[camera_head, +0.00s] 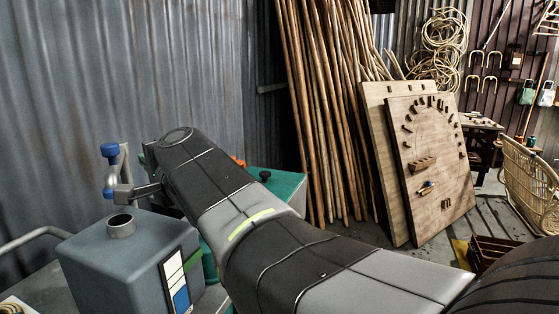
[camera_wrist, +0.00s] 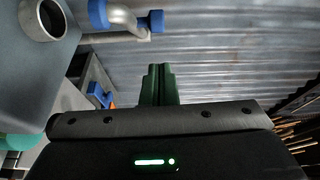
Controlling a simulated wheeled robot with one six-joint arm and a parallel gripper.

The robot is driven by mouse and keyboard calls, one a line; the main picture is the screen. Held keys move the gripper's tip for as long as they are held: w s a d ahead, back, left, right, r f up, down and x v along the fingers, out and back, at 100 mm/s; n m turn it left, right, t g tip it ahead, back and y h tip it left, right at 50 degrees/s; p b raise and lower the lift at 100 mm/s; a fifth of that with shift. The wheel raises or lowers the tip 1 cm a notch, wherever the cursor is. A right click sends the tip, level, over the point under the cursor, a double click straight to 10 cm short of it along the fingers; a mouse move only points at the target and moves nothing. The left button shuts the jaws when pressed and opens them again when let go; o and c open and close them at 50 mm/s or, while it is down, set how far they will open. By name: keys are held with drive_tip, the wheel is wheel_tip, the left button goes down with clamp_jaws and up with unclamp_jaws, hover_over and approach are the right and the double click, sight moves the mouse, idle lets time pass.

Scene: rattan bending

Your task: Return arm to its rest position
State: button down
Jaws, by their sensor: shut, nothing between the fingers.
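My arm (camera_head: 265,230) reaches from the lower right of the head view toward the upper left, over the machine. My gripper (camera_wrist: 159,70) shows in the wrist view as two dark green fingers pressed together, with nothing between them. They point toward the grey corrugated wall (camera_wrist: 230,60). In the head view the fingers cannot be made out, and the arm's far end hides part of the machine behind it.
A grey box (camera_head: 120,260) with a round metal port (camera_head: 121,226) stands left of my arm. A blue-handled pipe fitting (camera_head: 110,170) rises behind it. A green surface (camera_head: 285,188) lies beyond the arm. Rattan poles (camera_head: 325,110) and pegged boards (camera_head: 432,165) lean at the back.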

drive_tip(key=shift+w, duration=0.1)
drive_tip(key=x, duration=1.1)
drive_tip(key=shift+a, duration=0.25)
drive_tip(key=shift+f, duration=0.15)
